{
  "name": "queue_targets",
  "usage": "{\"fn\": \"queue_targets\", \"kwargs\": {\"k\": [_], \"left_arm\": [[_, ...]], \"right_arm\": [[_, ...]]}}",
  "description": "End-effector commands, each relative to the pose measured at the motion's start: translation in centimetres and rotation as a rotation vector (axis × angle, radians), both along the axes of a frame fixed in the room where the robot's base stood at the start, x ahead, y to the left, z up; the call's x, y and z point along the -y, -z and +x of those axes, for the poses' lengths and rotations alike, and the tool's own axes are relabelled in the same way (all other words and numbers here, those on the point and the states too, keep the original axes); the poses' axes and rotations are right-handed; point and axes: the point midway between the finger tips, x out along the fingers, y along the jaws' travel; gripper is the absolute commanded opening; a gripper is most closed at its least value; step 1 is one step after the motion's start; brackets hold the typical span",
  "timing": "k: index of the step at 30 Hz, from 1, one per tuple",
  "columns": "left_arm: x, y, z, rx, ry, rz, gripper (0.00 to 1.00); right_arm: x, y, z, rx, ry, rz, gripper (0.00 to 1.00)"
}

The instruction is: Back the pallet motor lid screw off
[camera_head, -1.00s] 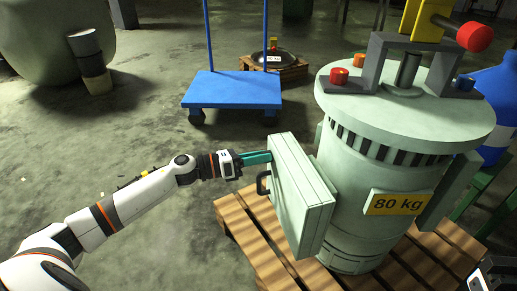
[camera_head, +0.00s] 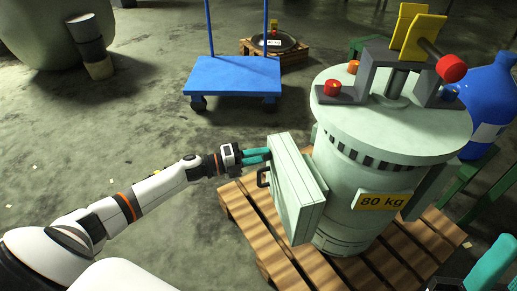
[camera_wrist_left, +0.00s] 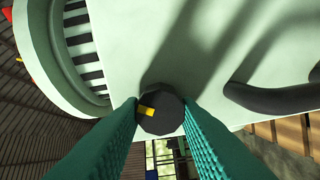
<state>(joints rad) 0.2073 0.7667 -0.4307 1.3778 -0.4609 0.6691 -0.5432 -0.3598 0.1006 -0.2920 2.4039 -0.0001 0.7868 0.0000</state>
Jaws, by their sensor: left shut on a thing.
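The pale green motor (camera_head: 365,205), labelled 80 kg, stands upright on a wooden pallet (camera_head: 240,215). Its box-like lid (camera_head: 290,190) is on the side facing my left arm, with a black handle. My left gripper (camera_head: 266,154) is at the lid's upper left edge. In the left wrist view, its teal fingers (camera_wrist_left: 160,112) are shut on the dark round lid screw (camera_wrist_left: 167,115), one on each side. The screw has a yellow mark, which points left. The screw's shaft is hidden. One teal finger of my right gripper (camera_head: 490,268) shows at the lower right corner, away from the lid.
A blue cart (camera_head: 232,77) stands behind, with a small pallet (camera_head: 275,50) beyond it. A blue container (camera_head: 488,105) is right of the motor. A grey bracket with red and yellow parts (camera_head: 418,35) sits on the motor's top.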

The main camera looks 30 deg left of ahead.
Motion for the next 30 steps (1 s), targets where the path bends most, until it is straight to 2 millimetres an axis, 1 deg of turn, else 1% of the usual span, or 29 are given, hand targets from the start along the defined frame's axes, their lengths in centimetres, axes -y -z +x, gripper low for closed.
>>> {"fn": "queue_targets", "kwargs": {"k": [1,3,6,9,12,16,21,24,30], "left_arm": [[-0.1,-0.4,0.1,-0.029,-0.002,-0.029,0.07],[-0.1,-0.4,0.1,-0.073,-0.003,-0.070,0.07],[-0.1,-0.3,0.1,-0.135,-0.003,-0.130,0.07],[-0.1,-0.3,0.1,-0.192,-0.003,-0.187,0.07],[-0.1,-0.2,0.1,-0.247,-0.003,-0.240,0.07],[-0.1,-0.1,0.1,-0.308,-0.003,-0.298,0.07],[-0.1,0.0,0.1,-0.365,-0.003,-0.353,0.07],[-0.1,0.1,0.0,-0.387,-0.003,-0.375,0.07],[-0.1,0.2,0.1,-0.410,-0.003,-0.396,0.07]], "right_arm": [[-0.3,-0.1,1.4,-0.090,0.006,-0.029,0.36],[-0.6,0.6,3.3,-0.211,0.012,-0.067,0.36],[-1.0,2.0,5.5,-0.373,0.021,-0.117,0.36],[-1.2,3.6,7.3,-0.522,0.029,-0.161,0.36],[-1.3,5.3,8.6,-0.657,0.035,-0.200,0.36],[-1.3,7.3,9.6,-0.798,0.042,-0.240,0.36],[-1.1,9.3,10.3,-0.930,0.048,-0.276,0.36],[-1.0,10.1,10.5,-0.980,0.051,-0.289,0.36],[-1.0,11.0,10.6,-1.029,0.053,-0.303,0.36]]}}
